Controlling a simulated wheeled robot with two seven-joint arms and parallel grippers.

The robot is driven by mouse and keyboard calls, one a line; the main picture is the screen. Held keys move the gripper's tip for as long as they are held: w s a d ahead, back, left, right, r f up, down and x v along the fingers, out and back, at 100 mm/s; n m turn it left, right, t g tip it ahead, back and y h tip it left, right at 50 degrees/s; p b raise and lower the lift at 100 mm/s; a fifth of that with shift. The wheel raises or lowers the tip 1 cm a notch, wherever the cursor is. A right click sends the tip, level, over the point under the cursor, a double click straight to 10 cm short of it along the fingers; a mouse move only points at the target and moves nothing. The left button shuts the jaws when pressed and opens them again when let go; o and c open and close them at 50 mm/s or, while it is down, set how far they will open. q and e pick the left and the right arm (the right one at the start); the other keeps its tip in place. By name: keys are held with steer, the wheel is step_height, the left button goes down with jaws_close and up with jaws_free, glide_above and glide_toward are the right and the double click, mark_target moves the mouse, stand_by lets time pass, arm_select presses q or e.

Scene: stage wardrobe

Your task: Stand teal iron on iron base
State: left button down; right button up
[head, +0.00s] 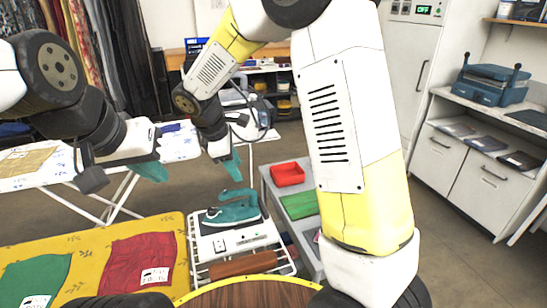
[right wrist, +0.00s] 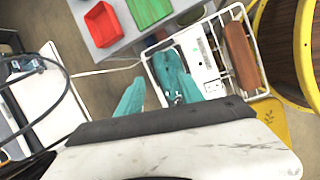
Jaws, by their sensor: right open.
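The teal iron (head: 238,211) lies at the back of a white wire rack in the head view, its handle on top. In the right wrist view the iron (right wrist: 166,68) is ahead of the fingertips. A white box with a small panel, apparently the iron base (head: 246,240), sits just in front of it and shows beside it in the right wrist view (right wrist: 203,60). I cannot tell if the iron touches it. My right gripper (head: 228,163) is open and empty, above and behind the iron. My left gripper (head: 151,171) hangs at left, away from the iron; its finger gap is unclear.
A grey cart with a red tray (head: 287,174) and a green tray (head: 299,206) stands right of the rack. A brown roll (head: 243,264) lies at the rack's front. A yellow-covered table (head: 90,244) with green and red cloths is at left. An ironing board (head: 45,180) stands behind.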

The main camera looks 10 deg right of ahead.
steer(key=s+d+r+m+t+y, duration=0.1)
steer(key=s+d+r+m+y, duration=0.1)
steer(key=s+d+r+m, duration=0.5)
steer(key=s+d+r+m+t+y, duration=0.2)
steer(key=s+d+r+m, duration=0.4)
steer(key=s, duration=0.7)
steer(key=d+m+y, duration=0.1)
steer(key=d+m, duration=0.1)
steer(key=m, duration=0.2)
steer(key=shift+s+r+t, duration=0.3)
steer(key=shift+s+r, duration=0.05)
